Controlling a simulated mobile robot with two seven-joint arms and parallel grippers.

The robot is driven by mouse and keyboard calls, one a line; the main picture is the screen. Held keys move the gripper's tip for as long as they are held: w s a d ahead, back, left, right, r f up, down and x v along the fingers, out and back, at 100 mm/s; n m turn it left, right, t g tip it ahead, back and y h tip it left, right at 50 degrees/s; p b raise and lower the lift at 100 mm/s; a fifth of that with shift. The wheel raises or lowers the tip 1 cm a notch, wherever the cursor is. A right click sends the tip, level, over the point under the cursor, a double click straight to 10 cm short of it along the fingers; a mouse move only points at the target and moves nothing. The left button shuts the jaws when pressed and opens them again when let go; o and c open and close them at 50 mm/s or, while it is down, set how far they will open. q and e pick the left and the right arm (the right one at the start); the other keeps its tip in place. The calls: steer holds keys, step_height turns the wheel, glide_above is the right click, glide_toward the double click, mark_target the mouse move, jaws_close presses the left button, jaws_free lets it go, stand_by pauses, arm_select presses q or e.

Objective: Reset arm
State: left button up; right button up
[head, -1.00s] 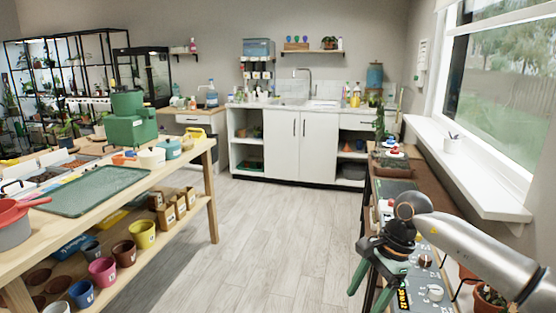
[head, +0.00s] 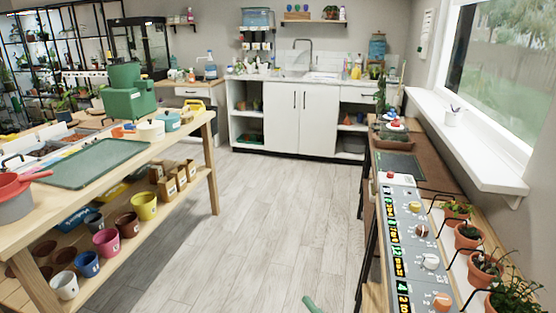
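Only a green fingertip of my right gripper (head: 312,304) shows, at the bottom edge of the head view, over the grey floor. The rest of this gripper and its arm are out of the picture, so its opening is hidden. Nothing is seen held at the visible tip. My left gripper and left arm are not in view.
A control panel (head: 397,236) with knobs and lit displays lies on the right bench, beside several potted plants (head: 468,236). The left wooden table (head: 168,146) carries a green tray (head: 97,163). The floor (head: 270,215) between is clear.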

steer(key=s+d+f+m+g+h, duration=0.3)
steer(key=s+d+f+m, duration=0.1)
steer(key=s+f+m, duration=0.35)
steer(key=s+d+f+m+g+h, duration=0.35)
steer(key=s+f+m, duration=0.25)
steer(key=s+f, duration=0.25)
arm_select(q)
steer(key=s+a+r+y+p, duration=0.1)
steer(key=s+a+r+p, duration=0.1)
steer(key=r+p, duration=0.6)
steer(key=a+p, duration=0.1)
steer(key=p, duration=0.3)
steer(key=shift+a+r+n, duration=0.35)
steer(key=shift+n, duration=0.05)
arm_select(e)
steer(key=s+d+r, duration=0.1)
steer(key=d+r, duration=0.3)
steer(key=r, duration=0.4)
steer(key=shift+s+d+m, duration=0.2)
steer(key=shift+d+m, duration=0.05)
steer(key=shift+m, duration=0.1)
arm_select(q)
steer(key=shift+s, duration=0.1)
arm_select(e)
steer(key=shift+h, duration=0.25)
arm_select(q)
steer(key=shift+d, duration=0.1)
